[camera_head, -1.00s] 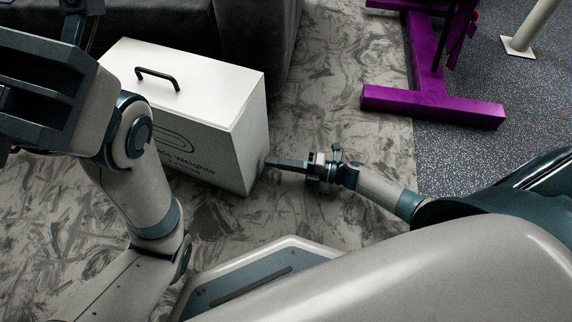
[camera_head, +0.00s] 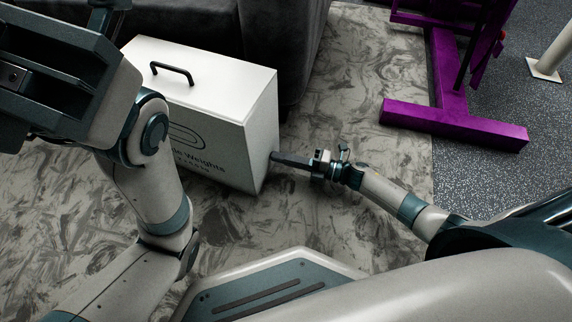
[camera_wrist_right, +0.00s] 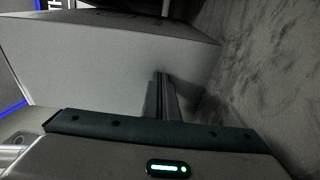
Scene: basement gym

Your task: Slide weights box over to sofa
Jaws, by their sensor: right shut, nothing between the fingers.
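The white weights box (camera_head: 205,88) stands upright on the floor in the head view, with a black handle on top and printed lettering on its front. Its back side is close against the dark grey sofa (camera_head: 265,40); I cannot tell if they touch. My right gripper (camera_head: 275,157) is shut and empty, its fingertips at the box's right end face. In the right wrist view the fingers (camera_wrist_right: 160,82) point at the pale box wall (camera_wrist_right: 110,65). My left gripper (camera_head: 35,85) is a dark shape at the upper left, its fingers not clearly shown, and my left arm hides the box's left part.
A purple metal rack base (camera_head: 455,125) stands on the floor to the right, and a pale post (camera_head: 550,60) is beyond it. Patterned grey floor (camera_head: 370,85) lies clear between the box and the rack.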

